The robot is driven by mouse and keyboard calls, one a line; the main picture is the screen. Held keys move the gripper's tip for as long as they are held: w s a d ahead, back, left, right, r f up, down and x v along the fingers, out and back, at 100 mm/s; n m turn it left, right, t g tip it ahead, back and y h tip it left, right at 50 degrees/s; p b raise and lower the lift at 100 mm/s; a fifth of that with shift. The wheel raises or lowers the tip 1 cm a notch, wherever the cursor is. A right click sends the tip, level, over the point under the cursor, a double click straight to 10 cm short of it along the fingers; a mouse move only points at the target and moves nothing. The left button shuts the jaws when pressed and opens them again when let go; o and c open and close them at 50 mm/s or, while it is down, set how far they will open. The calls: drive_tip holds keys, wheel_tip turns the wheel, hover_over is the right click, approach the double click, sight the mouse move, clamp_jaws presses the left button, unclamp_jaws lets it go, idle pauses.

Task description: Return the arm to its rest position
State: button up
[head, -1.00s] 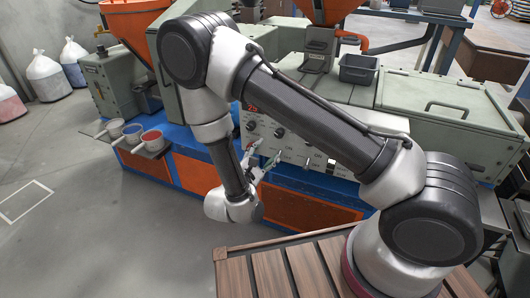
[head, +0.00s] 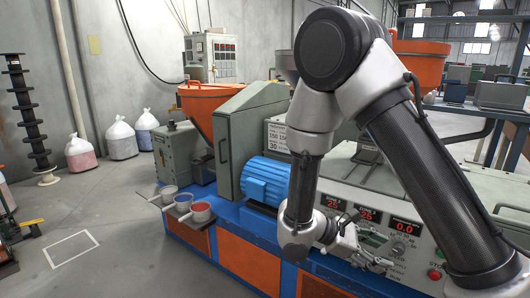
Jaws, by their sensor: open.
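My arm is folded over at the right of the head view, with its forearm hanging down in front of the machine. My gripper (head: 362,243) is at the lower end of the arm, pointing right, in front of the machine's control panel (head: 400,245). Its fingers are apart and I see nothing between them. Whether the gripper touches the panel cannot be told from this view.
A green and blue machine with orange hoppers (head: 207,103) fills the middle and right. Small cups (head: 201,211) stand on its left ledge. Sacks (head: 120,140) and a black spool stand (head: 31,115) are by the wall. The floor at left is mostly clear.

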drive_tip(key=s+d+r+m+t+y, duration=0.1)
drive_tip(key=s+d+r+m+y, duration=0.1)
drive_tip(key=s+r+m+y, duration=0.2)
drive_tip(key=s+d+r+m+t+y, duration=0.2)
drive_tip(key=s+d+r+m+y, duration=0.1)
drive_tip(key=r, duration=0.7)
drive_tip(key=s+d+r+m+t+y, duration=0.2)
drive_tip(key=s+r+m+y, duration=0.3)
drive_tip(key=r, duration=0.3)
drive_tip(key=shift+d+m+y, duration=0.4)
drive_tip(key=shift+m+y, duration=0.1)
drive_tip(key=shift+m, duration=0.2)
drive_tip(key=shift+s+a, duration=0.1)
